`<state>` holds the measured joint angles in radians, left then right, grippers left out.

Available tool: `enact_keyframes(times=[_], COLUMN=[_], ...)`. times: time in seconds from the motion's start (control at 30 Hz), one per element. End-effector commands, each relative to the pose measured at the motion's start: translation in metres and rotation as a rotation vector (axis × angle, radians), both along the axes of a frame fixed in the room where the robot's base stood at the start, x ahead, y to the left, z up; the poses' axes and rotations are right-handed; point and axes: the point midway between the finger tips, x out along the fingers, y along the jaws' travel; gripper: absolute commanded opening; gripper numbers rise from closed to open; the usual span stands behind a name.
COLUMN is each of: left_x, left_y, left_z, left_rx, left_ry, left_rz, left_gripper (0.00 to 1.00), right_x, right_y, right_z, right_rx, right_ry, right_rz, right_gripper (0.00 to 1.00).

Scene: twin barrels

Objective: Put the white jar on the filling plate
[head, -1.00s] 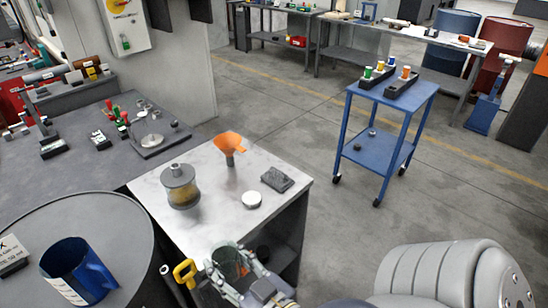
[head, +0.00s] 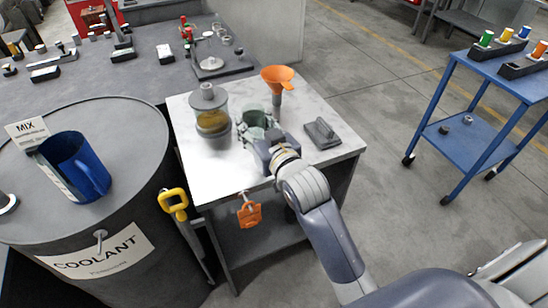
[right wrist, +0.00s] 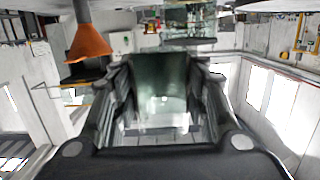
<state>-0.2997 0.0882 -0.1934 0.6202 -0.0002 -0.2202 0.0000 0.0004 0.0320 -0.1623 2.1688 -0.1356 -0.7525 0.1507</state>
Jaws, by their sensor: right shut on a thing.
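My right gripper (head: 258,122) is shut on a clear, greenish glass jar (head: 255,117); no white body shows on it. In the right wrist view the jar (right wrist: 160,88) sits between both fingers. The gripper is over the middle of the light-topped bench (head: 190,168), between a lidded amber-filled jar (head: 212,113) and a dark grey block (head: 321,133). I cannot tell whether the held jar touches the bench. The pale round disc seen on the bench earlier is hidden now, probably behind the gripper. My left gripper is not in view.
An orange funnel (head: 277,77) stands behind the gripper. A coolant barrel (head: 120,135) with a blue jug (head: 75,168) on it is at the left. A blue cart (head: 470,110) stands right.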

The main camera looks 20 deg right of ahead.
Motion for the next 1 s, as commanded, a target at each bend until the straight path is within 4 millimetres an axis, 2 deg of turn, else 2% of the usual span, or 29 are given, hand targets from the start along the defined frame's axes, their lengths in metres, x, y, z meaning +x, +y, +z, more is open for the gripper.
enact_keyframes(times=[0.03,0.1,0.27,0.5,0.67,0.9,1.0], left_x=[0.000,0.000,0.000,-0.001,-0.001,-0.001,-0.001], left_y=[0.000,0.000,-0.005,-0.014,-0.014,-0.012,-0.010], left_z=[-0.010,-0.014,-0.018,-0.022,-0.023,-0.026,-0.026], left_rx=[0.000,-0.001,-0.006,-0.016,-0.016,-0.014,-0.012], left_ry=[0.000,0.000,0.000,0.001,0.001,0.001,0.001], left_rz=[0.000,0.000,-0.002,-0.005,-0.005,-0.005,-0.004], left_gripper=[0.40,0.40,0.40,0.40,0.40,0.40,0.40], right_x=[0.010,0.018,0.027,0.027,0.027,0.027,0.027], right_y=[0.000,-0.001,-0.001,-0.002,-0.002,-0.002,-0.002], right_z=[0.000,0.004,0.002,-0.041,-0.055,-0.087,-0.091], right_rx=[-0.004,-0.006,-0.009,-0.009,-0.009,-0.009,-0.010], right_ry=[-0.006,-0.004,0.002,0.005,0.000,0.001,-0.001], right_rz=[0.000,-0.002,-0.004,-0.004,-0.004,-0.004,-0.004], right_gripper=[0.16,0.16,0.16,0.16,0.16,0.16,0.16])
